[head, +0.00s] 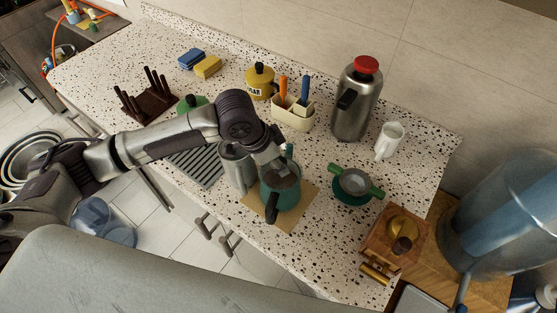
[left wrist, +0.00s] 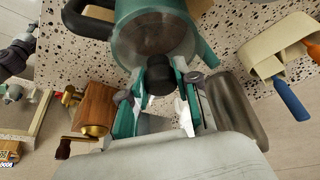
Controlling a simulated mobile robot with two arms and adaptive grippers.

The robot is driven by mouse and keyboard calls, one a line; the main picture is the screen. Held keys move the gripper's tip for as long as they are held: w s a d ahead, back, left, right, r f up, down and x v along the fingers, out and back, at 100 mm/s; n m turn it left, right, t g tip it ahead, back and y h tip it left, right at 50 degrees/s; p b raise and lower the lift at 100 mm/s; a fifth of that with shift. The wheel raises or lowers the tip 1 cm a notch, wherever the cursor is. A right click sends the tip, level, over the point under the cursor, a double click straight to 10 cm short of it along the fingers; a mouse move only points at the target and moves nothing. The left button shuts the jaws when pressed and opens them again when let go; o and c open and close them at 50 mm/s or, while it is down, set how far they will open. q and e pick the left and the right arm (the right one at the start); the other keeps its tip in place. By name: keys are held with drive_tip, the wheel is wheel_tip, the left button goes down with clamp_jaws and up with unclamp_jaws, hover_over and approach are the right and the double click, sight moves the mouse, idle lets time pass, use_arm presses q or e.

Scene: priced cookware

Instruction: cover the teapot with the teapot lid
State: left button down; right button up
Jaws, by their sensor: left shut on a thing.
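The teal teapot (head: 284,201) stands on a tan square mat (head: 252,213) near the counter's front edge, its black handle (head: 271,208) toward the front. My left gripper (head: 277,163) is above the teapot, reaching down to its top. In the left wrist view my left gripper (left wrist: 160,92) is shut on the black knob (left wrist: 160,76) of the teapot lid. My right gripper is not in view.
A steel canister (head: 236,168) stands close left of the teapot. A green strainer (head: 354,183) and a wooden grinder (head: 395,243) are to the right. A utensil holder (head: 292,115), red-capped flask (head: 355,105) and white jug (head: 389,142) stand behind. Speckled counter is free between them.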

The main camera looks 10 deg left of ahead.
use_arm(q)
drive_tip(key=shift+f, duration=0.4)
idle(0.5)
drive_tip(key=shift+c, duration=0.6)
unclamp_jaws()
idle(0.4)
drive_tip(key=v, duration=1.2)
idle(0.7)
